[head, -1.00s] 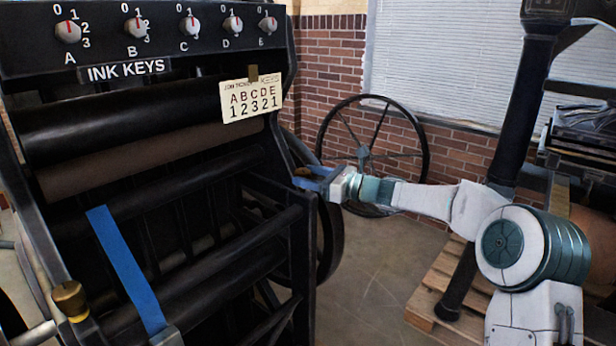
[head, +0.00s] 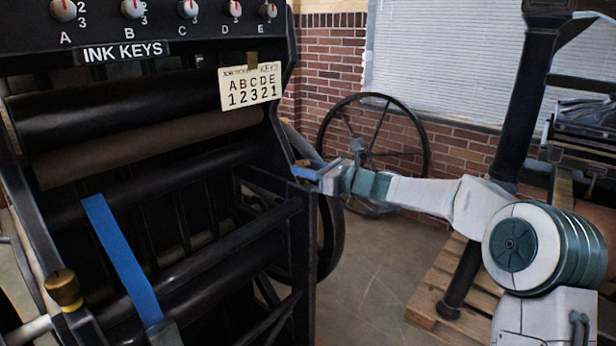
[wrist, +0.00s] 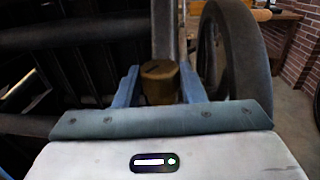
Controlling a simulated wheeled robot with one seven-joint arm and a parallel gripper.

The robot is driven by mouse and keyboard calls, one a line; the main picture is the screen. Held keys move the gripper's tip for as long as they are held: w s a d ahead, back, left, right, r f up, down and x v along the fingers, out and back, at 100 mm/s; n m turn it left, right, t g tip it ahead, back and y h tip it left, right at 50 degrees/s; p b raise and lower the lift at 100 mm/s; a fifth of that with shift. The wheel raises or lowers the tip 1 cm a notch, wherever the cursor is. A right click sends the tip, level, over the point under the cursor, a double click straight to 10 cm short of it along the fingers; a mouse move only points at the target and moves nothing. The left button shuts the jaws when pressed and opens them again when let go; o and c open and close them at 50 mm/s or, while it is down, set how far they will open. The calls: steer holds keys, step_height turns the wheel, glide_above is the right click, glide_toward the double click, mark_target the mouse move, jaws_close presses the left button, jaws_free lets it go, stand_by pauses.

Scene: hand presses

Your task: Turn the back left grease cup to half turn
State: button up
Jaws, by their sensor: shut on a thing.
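A brass grease cup (wrist: 160,75) sits between the two blue fingers of my gripper (wrist: 157,88) in the wrist view. The fingers are shut on its sides. In the head view my gripper (head: 308,170) reaches in from the right to the right side frame of the black press, and its fingers and wrist mostly hide this cup. A second brass grease cup (head: 64,288) stands on the left side frame in the head view, apart from my gripper. No turn marking on the held cup is readable.
The black press (head: 250,225) fills the left side. It carries ink keys (head: 132,9) and a paper card (head: 250,89). A blue strip (head: 118,255) slants across its front. A spoked wheel (head: 420,120) stands behind my gripper. A wooden pallet (head: 425,300) lies on the floor at right.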

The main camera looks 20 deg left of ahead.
steer(key=m+t+b, duration=0.1)
steer(key=t+b, duration=0.1)
steer(key=shift+s+h+b, duration=0.1)
steer(key=shift+h+b, duration=0.2)
steer(key=shift+h, duration=0.1)
steer(key=shift+m+t, duration=0.3)
steer(key=shift+r, duration=0.1)
steer(key=o, duration=1)
steer(key=shift+d, duration=0.1)
steer(key=v, duration=1.3)
steer(key=shift+s+d+r, duration=0.1)
steer(key=shift+s+d, duration=0.1)
steer(key=shift+d, duration=0.1)
